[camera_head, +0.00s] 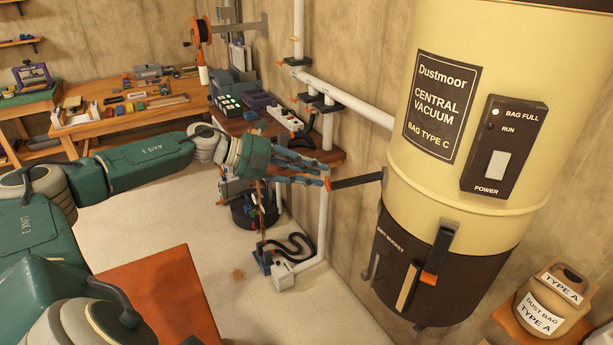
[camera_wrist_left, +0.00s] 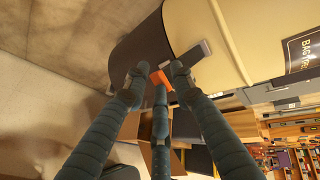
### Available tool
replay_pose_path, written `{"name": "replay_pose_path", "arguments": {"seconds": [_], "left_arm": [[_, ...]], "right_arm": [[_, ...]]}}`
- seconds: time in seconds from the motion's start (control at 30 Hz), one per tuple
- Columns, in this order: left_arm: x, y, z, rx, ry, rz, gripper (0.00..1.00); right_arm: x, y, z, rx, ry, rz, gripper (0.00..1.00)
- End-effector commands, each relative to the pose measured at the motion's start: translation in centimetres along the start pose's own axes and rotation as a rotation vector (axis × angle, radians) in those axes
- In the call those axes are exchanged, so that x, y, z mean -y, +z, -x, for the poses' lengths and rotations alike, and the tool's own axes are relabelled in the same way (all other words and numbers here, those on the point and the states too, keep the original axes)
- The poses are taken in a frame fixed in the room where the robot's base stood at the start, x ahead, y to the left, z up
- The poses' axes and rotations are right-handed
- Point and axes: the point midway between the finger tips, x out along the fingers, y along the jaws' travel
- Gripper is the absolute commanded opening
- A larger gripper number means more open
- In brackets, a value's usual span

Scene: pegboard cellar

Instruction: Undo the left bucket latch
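The vacuum's dark dust bucket (camera_head: 392,262) hangs under the cream body (camera_head: 480,60). The left latch (camera_head: 357,181) is a dark lever with an orange tip, sticking out to the left, roughly level, from the bucket's top edge. My left gripper (camera_head: 326,181) is at its outer end. In the left wrist view, my left gripper's fingers (camera_wrist_left: 158,82) are spread around the latch's orange tip (camera_wrist_left: 160,78), with gaps beside it; the grey lever (camera_wrist_left: 192,60) leads to the cream body. Contact is unclear. A second latch (camera_head: 437,252) hangs down on the bucket's front. My right gripper is not in view.
A dust bag container (camera_head: 541,305) stands on a small shelf at the lower right. Pipes (camera_head: 345,97) run along the wall behind the gripper. A workbench (camera_head: 130,110) is at the back left, and an orange-brown surface (camera_head: 160,295) is below my arm. The floor between is mostly clear.

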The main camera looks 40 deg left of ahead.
Motion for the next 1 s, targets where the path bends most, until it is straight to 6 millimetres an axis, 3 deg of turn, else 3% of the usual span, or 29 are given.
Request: {"name": "replay_pose_path", "arguments": {"seconds": [0.03,0.67,0.83,1.0], "left_arm": [[1.1,-1.2,-0.7,-0.031,-0.026,0.003,0.33],[1.0,-1.2,-0.6,-0.032,-0.026,0.003,0.33],[0.7,-1.1,0.7,-0.031,-0.020,0.004,0.33],[0.1,-0.8,3.7,-0.028,-0.010,0.003,0.33]], "right_arm": [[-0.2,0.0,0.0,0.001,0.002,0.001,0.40],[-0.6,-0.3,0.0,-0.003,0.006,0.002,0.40],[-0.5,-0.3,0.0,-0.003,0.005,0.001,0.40],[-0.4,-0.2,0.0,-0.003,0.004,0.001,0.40]]}}
